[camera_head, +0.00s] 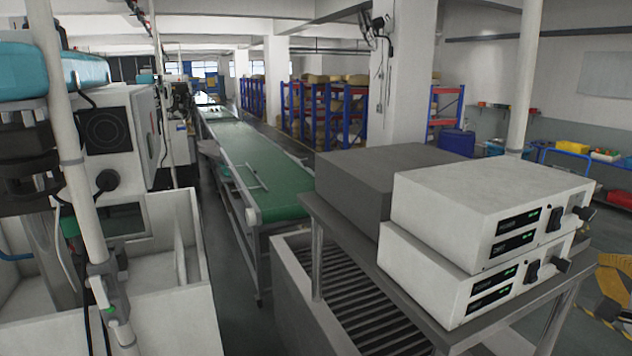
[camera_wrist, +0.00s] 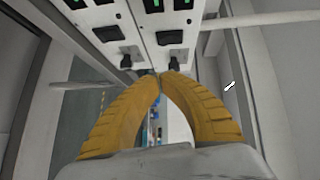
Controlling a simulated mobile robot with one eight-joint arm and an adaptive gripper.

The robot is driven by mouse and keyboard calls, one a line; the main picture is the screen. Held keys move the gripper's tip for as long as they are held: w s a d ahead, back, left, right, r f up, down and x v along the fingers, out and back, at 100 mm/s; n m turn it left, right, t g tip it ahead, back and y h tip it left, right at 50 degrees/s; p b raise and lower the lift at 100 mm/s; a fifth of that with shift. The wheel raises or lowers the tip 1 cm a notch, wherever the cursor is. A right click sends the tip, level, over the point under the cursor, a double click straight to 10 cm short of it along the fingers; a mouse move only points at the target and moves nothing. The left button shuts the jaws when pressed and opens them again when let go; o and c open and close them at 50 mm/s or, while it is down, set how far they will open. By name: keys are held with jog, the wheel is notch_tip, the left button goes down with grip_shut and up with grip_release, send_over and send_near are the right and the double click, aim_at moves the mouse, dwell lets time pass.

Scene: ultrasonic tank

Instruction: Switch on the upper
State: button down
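Two white control boxes are stacked at the right of the head view, the upper box (camera_head: 485,205) resting on the lower box (camera_head: 455,280). Each front has dark displays with small green lit marks. The upper box's black switch (camera_head: 554,218) and dark knob (camera_head: 583,213) sit at its right end; the lower box has a similar switch (camera_head: 532,271). My gripper's yellow fingers (camera_wrist: 160,75) meet at the tips, empty, just below these fronts; contact is unclear.
The boxes stand on a grey metal table (camera_head: 455,335) beside a larger grey box (camera_head: 365,180). A slatted rack lies under the table. A green conveyor (camera_head: 250,165) runs back through the middle. A yellow-and-black object (camera_head: 612,280) shows at the right edge.

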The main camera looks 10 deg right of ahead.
aim_at(558, 221)
jog(key=shift+s+d+r, duration=0.2)
jog(key=shift+s+d, duration=0.1)
jog(key=w+a+p+x, duration=0.1)
jog(key=a+x, duration=0.1)
jog(key=x, duration=1.1)
jog(key=shift+w+a, duration=0.15)
